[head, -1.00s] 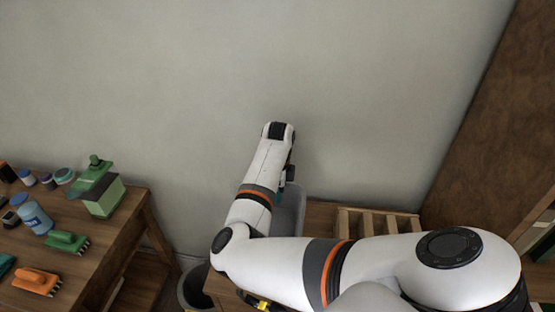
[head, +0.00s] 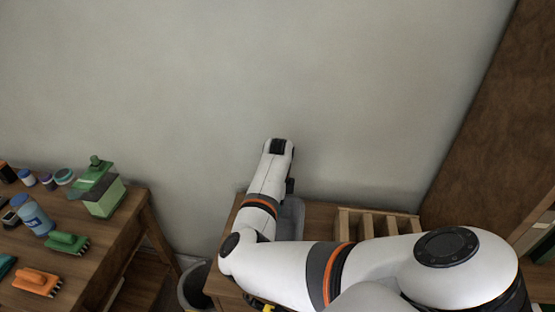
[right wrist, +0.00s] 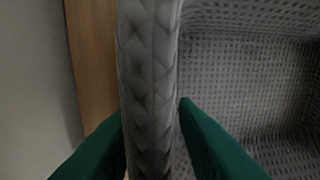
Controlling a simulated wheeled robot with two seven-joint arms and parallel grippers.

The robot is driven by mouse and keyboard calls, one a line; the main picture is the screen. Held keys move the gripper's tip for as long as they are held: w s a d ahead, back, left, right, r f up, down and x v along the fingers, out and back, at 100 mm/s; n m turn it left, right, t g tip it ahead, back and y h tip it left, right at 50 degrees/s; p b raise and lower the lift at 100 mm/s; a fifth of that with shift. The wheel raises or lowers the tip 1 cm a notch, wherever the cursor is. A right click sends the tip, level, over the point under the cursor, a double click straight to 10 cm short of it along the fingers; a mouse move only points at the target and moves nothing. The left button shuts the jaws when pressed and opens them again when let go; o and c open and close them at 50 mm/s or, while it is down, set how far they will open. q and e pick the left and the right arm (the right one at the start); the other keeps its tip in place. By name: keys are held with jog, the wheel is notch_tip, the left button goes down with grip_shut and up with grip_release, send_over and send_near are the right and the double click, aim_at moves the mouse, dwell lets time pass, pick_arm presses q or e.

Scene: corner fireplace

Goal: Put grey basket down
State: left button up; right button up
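The grey basket (head: 292,218) is mostly hidden behind my right arm in the head view, over the wooden table against the wall. In the right wrist view the woven basket (right wrist: 250,85) appears empty where its inside shows. My right gripper (right wrist: 152,112) has its dark green fingers on both sides of the basket's thick rim, shut on it. In the head view this gripper is hidden by the arm. I cannot tell whether the basket's bottom touches the table. My left gripper is not in view.
The wooden table (head: 321,217) carries a slatted wooden rack (head: 378,222) right of the basket. A grey bin (head: 194,287) stands on the floor to the left. Another table (head: 120,228) at left holds brushes, jars and a green container (head: 100,192). A tall wooden panel (head: 490,120) rises at right.

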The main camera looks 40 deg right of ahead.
jog(key=shift+r, duration=0.1)
jog(key=shift+r, duration=0.25)
notch_tip(320, 180, up, 12)
jog(key=b, duration=0.1)
jog(key=shift+w+d, duration=0.3)
jog(key=shift+d, duration=0.05)
dwell(0.3)
